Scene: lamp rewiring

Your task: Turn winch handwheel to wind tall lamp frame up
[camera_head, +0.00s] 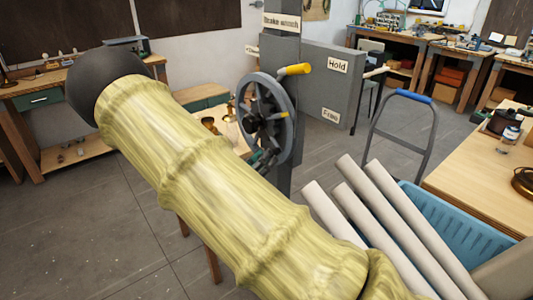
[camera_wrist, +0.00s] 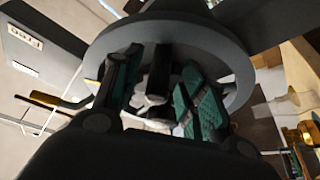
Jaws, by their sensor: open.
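The winch handwheel (camera_head: 266,118) is a dark grey spoked wheel on the side of a grey post. My gripper (camera_head: 262,160) is at the wheel's lower edge, partly hidden behind my arm. In the wrist view my gripper (camera_wrist: 165,100) is open, its green-padded fingers on either side of a dark spoke. The wheel's grey rim (camera_wrist: 240,62) arches around them. I cannot tell whether the fingers touch the wheel. I cannot make out the tall lamp frame in either view.
The grey post (camera_head: 280,50) bears a brake winch label, beside a panel (camera_head: 318,85) marked Hold and Free. Pale tubes (camera_head: 375,215) stand in a blue crate (camera_head: 480,240) at right. A blue-handled trolley (camera_head: 415,97) stands behind. Workbenches line the walls; floor at left is clear.

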